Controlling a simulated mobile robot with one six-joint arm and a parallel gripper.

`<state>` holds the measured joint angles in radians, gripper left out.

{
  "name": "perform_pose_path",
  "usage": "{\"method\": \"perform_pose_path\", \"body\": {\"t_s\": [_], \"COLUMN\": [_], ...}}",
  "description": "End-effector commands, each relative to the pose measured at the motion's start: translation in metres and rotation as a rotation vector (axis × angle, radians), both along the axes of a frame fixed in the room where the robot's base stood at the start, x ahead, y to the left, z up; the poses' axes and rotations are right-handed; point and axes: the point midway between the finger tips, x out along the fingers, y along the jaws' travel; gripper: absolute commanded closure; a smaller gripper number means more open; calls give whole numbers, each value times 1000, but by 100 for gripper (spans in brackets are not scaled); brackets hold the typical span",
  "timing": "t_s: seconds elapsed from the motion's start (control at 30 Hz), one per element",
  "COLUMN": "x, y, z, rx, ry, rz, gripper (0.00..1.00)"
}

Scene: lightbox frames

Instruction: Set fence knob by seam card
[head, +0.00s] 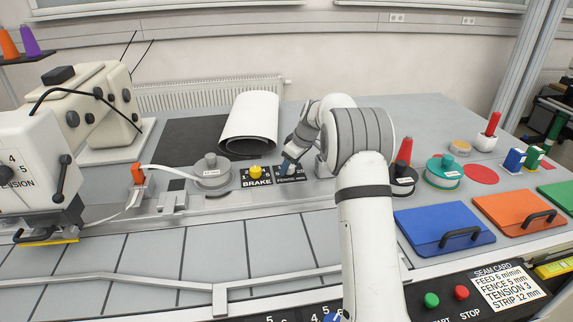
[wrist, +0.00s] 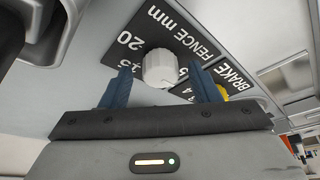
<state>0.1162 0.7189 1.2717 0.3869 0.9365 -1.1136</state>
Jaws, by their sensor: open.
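The fence knob (wrist: 159,66) is a pale ribbed dial on a black plate marked FENCE mm (wrist: 184,32) in the wrist view. A 20 shows beside it; other numbers are partly hidden and its pointer setting cannot be told. My gripper (wrist: 161,78) is open, its blue fingers on either side of the knob with gaps visible. In the head view my gripper (head: 288,164) is over the fence plate (head: 291,179) and hides the knob. The seam card (head: 506,287) at the lower right reads FEED 6 m/min, FENCE 5 mm, TENSION 3, STRIP 12 mm.
The brake plate with its yellow knob (head: 256,172) is just left of the fence plate. A grey spool (head: 212,170) stands further left, a black spool (head: 403,181) right of my arm. Blue (head: 432,225) and orange (head: 520,211) folders lie at right.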

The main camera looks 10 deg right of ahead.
Motion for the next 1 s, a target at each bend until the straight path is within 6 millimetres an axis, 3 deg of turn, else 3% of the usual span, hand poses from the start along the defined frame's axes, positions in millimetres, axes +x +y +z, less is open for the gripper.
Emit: {"method": "perform_pose_path", "body": {"t_s": [0.27,0.7,1.0], "x": [-2,-19,-21], "y": [-3,-20,-22], "z": [7,66,72], "rx": [-1,0,0], "ry": [1,0,2], "rz": [0,-1,-1], "gripper": [44,44,44]}}
